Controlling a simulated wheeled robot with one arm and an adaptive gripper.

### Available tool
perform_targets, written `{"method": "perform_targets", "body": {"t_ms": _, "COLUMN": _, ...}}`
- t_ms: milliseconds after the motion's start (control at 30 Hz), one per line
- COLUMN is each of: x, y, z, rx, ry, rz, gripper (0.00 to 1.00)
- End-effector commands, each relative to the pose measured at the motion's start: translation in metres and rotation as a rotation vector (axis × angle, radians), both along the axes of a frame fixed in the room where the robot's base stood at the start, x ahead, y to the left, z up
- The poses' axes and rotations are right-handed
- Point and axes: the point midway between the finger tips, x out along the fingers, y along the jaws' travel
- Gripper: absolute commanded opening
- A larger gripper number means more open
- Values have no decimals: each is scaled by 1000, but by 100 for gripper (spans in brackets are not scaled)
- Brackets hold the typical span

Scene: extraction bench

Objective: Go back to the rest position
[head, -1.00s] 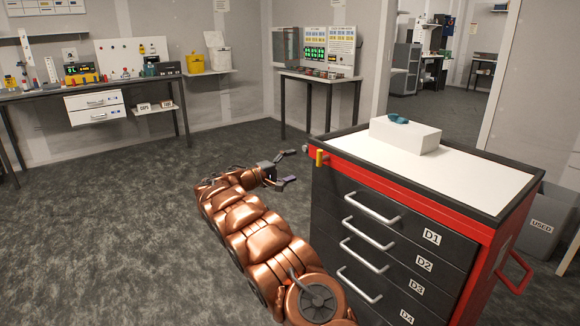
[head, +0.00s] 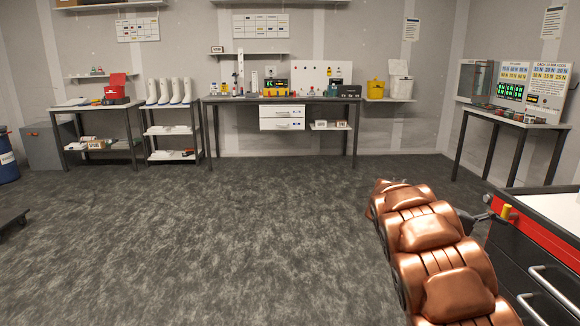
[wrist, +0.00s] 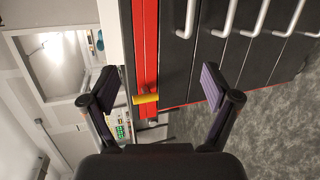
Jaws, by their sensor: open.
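My gripper (wrist: 155,92) is open and empty in the wrist view, its two dark fingers spread wide. Between and beyond the fingers is the red and black drawer cabinet (wrist: 146,45) with a yellow piece (wrist: 146,98) on its edge. The fingers look apart from the cabinet, though the exact gap is hard to tell. In the head view my copper-coloured arm reaches forward at the lower right, and the gripper is mostly hidden behind it beside the cabinet (head: 540,232).
A long workbench (head: 330,98) with white drawers stands along the back wall. A shelf with white boots (head: 168,91) and a side table (head: 95,106) are left of it. A table with panels (head: 520,119) stands at the right. The middle floor (head: 220,230) is clear.

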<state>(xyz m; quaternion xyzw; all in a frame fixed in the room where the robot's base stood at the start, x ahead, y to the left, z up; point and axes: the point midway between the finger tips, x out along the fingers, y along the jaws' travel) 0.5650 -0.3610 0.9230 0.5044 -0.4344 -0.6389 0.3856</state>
Motion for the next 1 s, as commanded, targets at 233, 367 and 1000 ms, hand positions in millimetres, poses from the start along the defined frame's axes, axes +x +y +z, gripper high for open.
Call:
{"method": "perform_targets", "body": {"t_ms": 233, "x": -67, "y": 37, "z": -6, "rx": 177, "ry": -5, "rz": -54, "gripper": 88}}
{"method": "perform_targets", "body": {"t_ms": 367, "x": -101, "y": 61, "z": -14, "rx": 276, "ry": -9, "rz": -77, "gripper": 88}}
{"method": "perform_targets", "body": {"t_ms": 1000, "x": -262, "y": 220, "z": -73, "rx": 815, "ry": -18, "rz": -121, "gripper": 88}}
